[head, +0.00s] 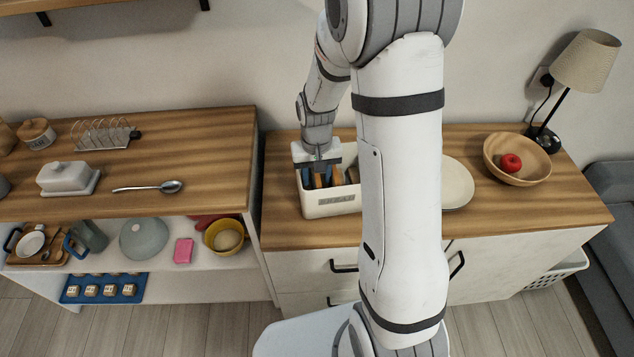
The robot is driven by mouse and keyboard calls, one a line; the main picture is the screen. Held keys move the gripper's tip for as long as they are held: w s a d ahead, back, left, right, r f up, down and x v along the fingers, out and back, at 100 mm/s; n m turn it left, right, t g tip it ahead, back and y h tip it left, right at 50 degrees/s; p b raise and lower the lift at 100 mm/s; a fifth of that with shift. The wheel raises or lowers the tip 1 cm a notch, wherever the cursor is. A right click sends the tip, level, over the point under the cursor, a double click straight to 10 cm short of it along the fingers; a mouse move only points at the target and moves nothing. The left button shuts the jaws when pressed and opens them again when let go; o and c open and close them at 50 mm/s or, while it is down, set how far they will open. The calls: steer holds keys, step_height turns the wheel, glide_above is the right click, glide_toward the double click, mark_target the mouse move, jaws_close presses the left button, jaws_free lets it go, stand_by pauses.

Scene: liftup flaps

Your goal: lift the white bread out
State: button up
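A cream bread bin (312,207) with lettering on its front stands open on the right-hand wooden counter, in the head view. My gripper (318,178) points down into the left part of the bin, with its dark and blue fingers partly below the rim. Brown-edged bread (336,176) shows beside and between the fingers. I cannot tell which piece is the white bread, or whether the fingers touch it. My arm hides the right end of the bin, and the bin wall hides the fingertips.
A pale plate (457,184) lies right of my arm, partly hidden by it. A wooden bowl (517,159) with a red fruit (510,162) and a lamp (575,75) stand further right. The left counter holds a butter dish (68,178), a spoon (150,187) and a toast rack (103,134).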

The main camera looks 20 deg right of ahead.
jaws_close()
stand_by(0.3)
steer(key=shift+r, duration=0.1)
